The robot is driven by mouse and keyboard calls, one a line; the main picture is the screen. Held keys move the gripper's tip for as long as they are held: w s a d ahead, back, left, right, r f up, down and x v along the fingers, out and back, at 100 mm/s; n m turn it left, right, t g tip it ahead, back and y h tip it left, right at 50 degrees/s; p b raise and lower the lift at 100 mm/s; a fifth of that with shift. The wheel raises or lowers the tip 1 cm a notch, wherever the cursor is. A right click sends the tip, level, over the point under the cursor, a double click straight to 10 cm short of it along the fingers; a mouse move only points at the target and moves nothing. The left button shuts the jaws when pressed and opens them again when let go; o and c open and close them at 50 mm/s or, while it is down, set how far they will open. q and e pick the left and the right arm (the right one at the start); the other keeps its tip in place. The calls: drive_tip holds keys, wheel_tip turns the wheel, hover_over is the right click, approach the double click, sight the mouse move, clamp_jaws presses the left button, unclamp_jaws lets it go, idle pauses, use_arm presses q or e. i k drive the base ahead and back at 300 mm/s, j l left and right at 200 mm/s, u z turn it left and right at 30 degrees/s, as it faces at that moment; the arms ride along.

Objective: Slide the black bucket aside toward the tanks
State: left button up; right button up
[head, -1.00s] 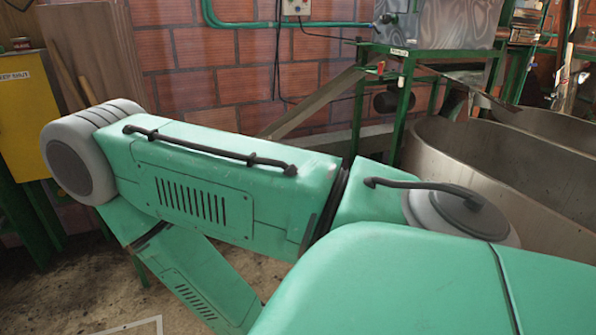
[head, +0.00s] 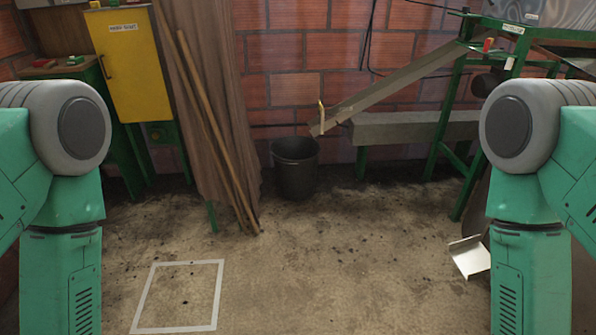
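The black bucket (head: 294,172) stands upright on the floor near the brick wall, in the middle of the head view, below the low end of a sloping metal chute (head: 400,88). Metal tanks appear at the right in the earlier view; now my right arm covers most of that side. My two arms hang at the left and right edges of the view, well apart from the bucket. Both grippers are below the picture.
Wooden poles (head: 215,135) and boards lean left of the bucket. A yellow cabinet (head: 130,65) stands further left. A green frame (head: 462,120) and a metal dustpan (head: 469,257) are at right. A white floor outline (head: 216,294) lies at front left. The middle floor is clear.

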sight(296, 158)
drive_tip(key=i+u, duration=0.15)
drive_tip(key=u, duration=0.25)
drive_tip(key=i+u, duration=0.1)
drive_tip(key=u, duration=0.3)
drive_tip(key=i+l+u, duration=0.35)
drive_tip(key=i+l, duration=0.3)
drive_tip(key=i+l+u, duration=0.35)
drive_tip(key=i+l, duration=0.3)
drive_tip(key=l, duration=0.2)
drive_tip(key=i+l, duration=0.6)
drive_tip(key=l, duration=0.25)
drive_tip(key=i+l, duration=0.3)
drive_tip(key=l, duration=0.1)
